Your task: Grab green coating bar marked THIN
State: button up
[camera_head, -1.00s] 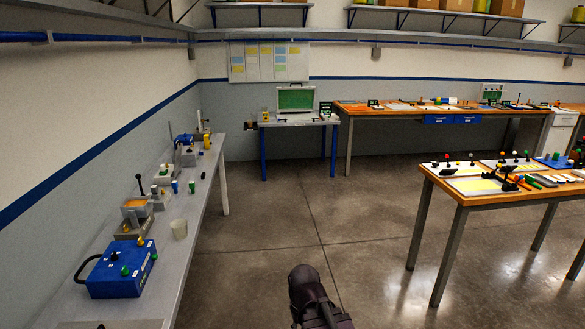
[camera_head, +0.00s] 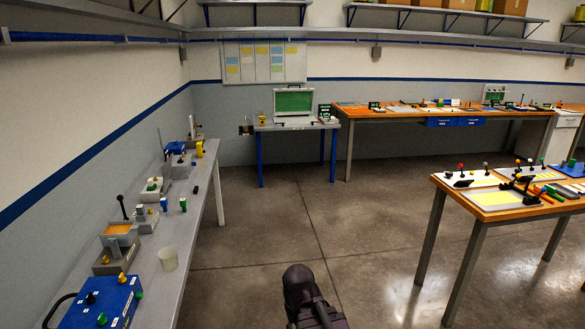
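Several small coloured pieces, green among them, lie on the wooden workbench (camera_head: 505,210) at the right. A dark, rounded part of my own arm shows at the bottom centre, over the floor and apart from both nearby benches. No gripper fingers can be made out.
A blue-legged table (camera_head: 292,126) and a long wooden bench (camera_head: 400,113) stand at the back. The concrete floor (camera_head: 330,220) between is clear.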

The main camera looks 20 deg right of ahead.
aim_at(551, 191)
jog(key=z, duration=2.25)
jog(key=i, duration=2.35)
jog(key=u, duration=0.05)
